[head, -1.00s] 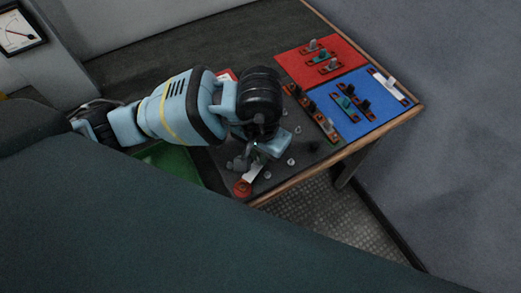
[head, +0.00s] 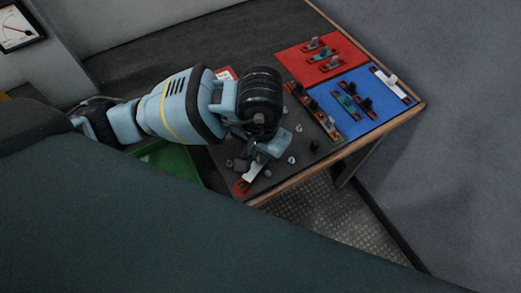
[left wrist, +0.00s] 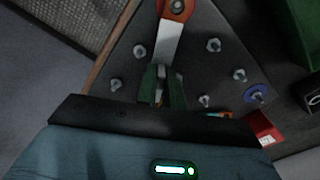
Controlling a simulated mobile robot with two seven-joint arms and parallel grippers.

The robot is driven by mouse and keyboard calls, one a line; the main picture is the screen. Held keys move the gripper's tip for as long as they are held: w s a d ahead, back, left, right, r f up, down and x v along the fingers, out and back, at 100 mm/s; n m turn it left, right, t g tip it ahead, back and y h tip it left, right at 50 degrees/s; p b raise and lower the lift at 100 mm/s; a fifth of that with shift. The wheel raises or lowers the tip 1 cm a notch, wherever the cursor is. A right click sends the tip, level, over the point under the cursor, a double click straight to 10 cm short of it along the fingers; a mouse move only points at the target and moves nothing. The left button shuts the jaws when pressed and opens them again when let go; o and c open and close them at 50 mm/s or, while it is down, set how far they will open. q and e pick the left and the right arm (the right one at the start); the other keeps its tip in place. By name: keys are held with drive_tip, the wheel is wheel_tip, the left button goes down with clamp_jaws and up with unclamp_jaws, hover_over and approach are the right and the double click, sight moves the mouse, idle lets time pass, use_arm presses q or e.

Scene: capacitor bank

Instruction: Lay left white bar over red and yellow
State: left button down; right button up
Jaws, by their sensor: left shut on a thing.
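My left gripper (head: 262,153) is shut on a white bar (head: 253,171), low over the dark panel near the table's front corner. In the left wrist view the white bar (left wrist: 168,45) runs from between the green fingertips (left wrist: 161,80) to a red-orange piece (left wrist: 178,8) with a grey round centre. The red piece (head: 241,187) also shows in the head view, at the bar's lower end. I cannot tell whether the bar rests on it. A yellow place is not clearly visible. My right gripper is out of view.
Several grey bolts (left wrist: 214,45) stand around the bar on the panel. A blue round piece (left wrist: 257,95) is to the right. A red mat (head: 303,52) and a blue mat (head: 385,118) hold small parts. Another white bar (head: 378,74) lies on the blue mat. A green bin (head: 170,158) is at left.

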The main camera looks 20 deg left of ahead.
use_arm(q)
drive_tip(key=shift+f, duration=0.2)
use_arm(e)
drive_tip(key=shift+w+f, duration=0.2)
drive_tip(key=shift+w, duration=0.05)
use_arm(q)
drive_tip(key=c, duration=1.4)
unclamp_jaws()
drive_tip(key=shift+c, duration=0.2)
drive_tip(key=shift+r, duration=0.1)
wheel_tip(320, 180, up, 7)
drive_tip(key=shift+r, duration=0.35)
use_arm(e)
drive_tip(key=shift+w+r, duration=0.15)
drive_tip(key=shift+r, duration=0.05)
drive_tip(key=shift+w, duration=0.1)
